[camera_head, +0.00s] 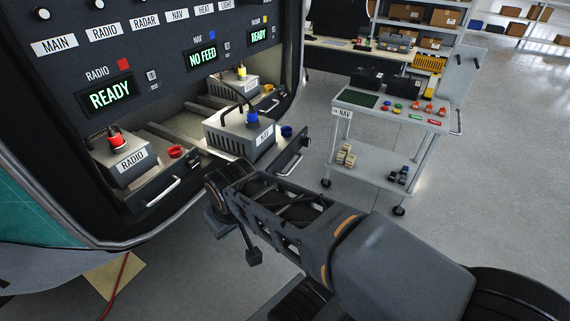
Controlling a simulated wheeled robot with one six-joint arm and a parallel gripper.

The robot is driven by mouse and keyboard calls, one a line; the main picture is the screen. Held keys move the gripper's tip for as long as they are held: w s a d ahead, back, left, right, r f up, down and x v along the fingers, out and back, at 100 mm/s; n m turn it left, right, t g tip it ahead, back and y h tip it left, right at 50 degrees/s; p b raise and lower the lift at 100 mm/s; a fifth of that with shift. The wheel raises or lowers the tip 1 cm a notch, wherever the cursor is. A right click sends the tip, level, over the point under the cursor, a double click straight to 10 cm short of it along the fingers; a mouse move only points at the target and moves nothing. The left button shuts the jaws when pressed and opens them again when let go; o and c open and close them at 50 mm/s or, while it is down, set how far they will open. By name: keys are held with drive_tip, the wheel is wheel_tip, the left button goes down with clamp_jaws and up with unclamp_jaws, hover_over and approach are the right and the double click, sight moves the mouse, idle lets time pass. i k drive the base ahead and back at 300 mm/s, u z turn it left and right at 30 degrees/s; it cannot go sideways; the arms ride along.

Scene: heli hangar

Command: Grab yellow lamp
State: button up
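A small yellow lamp-like cylinder (241,72) stands upright on the rearmost grey unit in the panel bay, below the green READY display at the right. A small yellow cup-shaped piece (268,87) sits beside that unit. My arm reaches in from the lower right, and its far end is low in front of the open drawers, well short of the yellow cylinder. A small dark end piece (253,257) hangs there and may be my gripper. Its fingers cannot be made out, and nothing is seen held.
Nearer units carry a blue cylinder (251,115), labelled NAV, and a red one (116,137), labelled RADIO. Drawer handles (163,193) jut out. Floor is clear farther right.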

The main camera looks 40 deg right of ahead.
sight(430, 87)
drive_tip(key=k, duration=0.55)
drive_tip(key=z, duration=0.85)
drive_tip(key=i, duration=0.5)
drive_tip(key=z, duration=1.4)
drive_tip(key=i, duration=1.6)
drive_tip(key=u, duration=0.3)
drive_tip(key=i, duration=1.1)
drive_tip(key=u, duration=0.05)
